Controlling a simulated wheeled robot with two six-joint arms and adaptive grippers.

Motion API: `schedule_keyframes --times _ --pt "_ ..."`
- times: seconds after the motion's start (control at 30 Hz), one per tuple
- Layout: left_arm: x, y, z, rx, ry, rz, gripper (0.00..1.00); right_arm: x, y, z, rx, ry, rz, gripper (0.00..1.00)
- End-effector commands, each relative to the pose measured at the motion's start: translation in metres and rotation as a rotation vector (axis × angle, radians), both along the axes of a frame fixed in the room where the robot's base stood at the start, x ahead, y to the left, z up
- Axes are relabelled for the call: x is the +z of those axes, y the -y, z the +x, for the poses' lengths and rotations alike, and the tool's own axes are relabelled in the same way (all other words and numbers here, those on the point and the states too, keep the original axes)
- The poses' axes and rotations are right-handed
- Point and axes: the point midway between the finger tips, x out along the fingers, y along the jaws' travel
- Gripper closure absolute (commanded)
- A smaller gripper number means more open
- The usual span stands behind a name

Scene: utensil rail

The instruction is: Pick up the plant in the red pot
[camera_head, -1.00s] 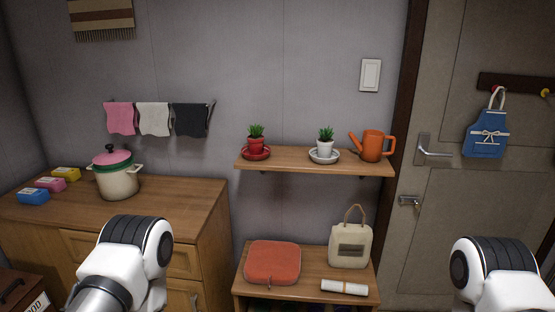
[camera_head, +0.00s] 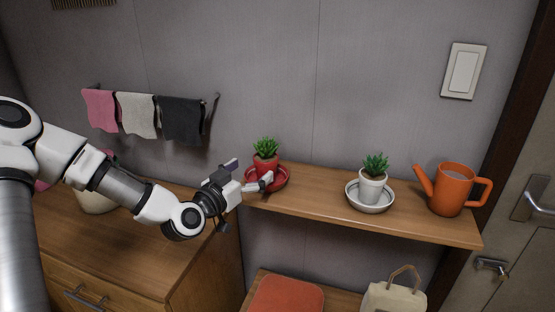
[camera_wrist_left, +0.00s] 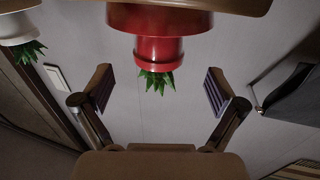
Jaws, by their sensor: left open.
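The plant in the red pot (camera_head: 266,160) stands upright on a red saucer at the left end of the wall shelf (camera_head: 330,213). My left gripper (camera_head: 251,172) is open beside it, at its left and near side, with nothing in its jaws. In the left wrist view, which is upside down, the red pot (camera_wrist_left: 158,50) lies ahead of and between the two spread fingers. The fingers look apart from the pot. My right gripper is not in view.
A plant in a white pot (camera_head: 371,186) on a white saucer and an orange watering can (camera_head: 452,190) stand farther right on the shelf. A rail with pink, white and dark cloths (camera_head: 181,120) hangs at left. A wooden cabinet (camera_head: 125,245) is below my left arm.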

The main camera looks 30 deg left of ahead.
Motion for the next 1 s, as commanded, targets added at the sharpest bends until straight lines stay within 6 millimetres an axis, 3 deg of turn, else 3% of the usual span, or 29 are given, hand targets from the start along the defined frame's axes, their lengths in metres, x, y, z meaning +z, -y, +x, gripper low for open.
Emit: schedule_keyframes --times 0.23,0.43,0.7,0.9,1.0 --pt "-0.001 0.003 0.026 -0.004 -0.005 0.004 0.04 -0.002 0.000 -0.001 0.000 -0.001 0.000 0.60" --pt "-0.001 0.004 0.060 -0.005 -0.006 0.004 0.04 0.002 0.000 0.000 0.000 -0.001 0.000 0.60" --pt "-0.001 0.004 0.067 -0.004 -0.005 -0.003 0.04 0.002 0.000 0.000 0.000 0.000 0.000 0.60" --pt "-0.002 0.004 0.067 -0.004 -0.006 -0.003 0.65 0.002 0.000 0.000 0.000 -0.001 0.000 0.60" --pt "-0.001 0.004 0.067 -0.004 -0.005 -0.003 0.65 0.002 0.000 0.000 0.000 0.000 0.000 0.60"
